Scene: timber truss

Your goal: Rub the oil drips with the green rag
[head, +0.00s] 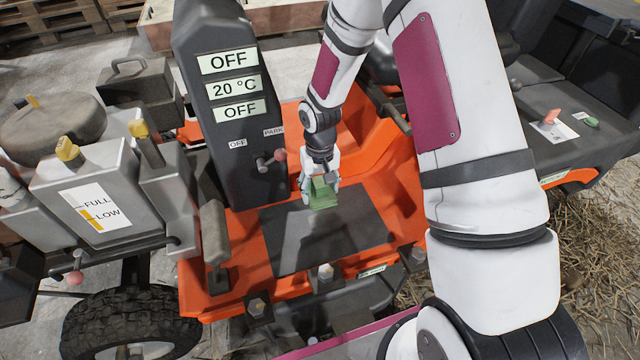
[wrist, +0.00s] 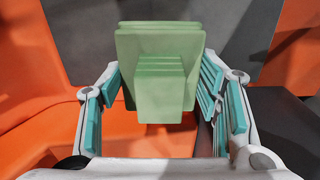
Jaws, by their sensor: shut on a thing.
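My gripper (head: 319,188) is shut on the green rag (head: 323,196), a folded pale-green block with a raised grip. In the wrist view the rag (wrist: 160,60) sits between the teal-padded fingers of my gripper (wrist: 163,92). The rag is above the far part of a dark grey flat panel (head: 335,238) on the orange deck; I cannot tell whether it touches the panel. I cannot make out oil drips in either view; the rag and arm may hide some.
A grey tank (head: 95,185) marked FULL and LOW is at left. Bolt heads (head: 326,272) line the deck's front edge. The panel's near part is clear.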

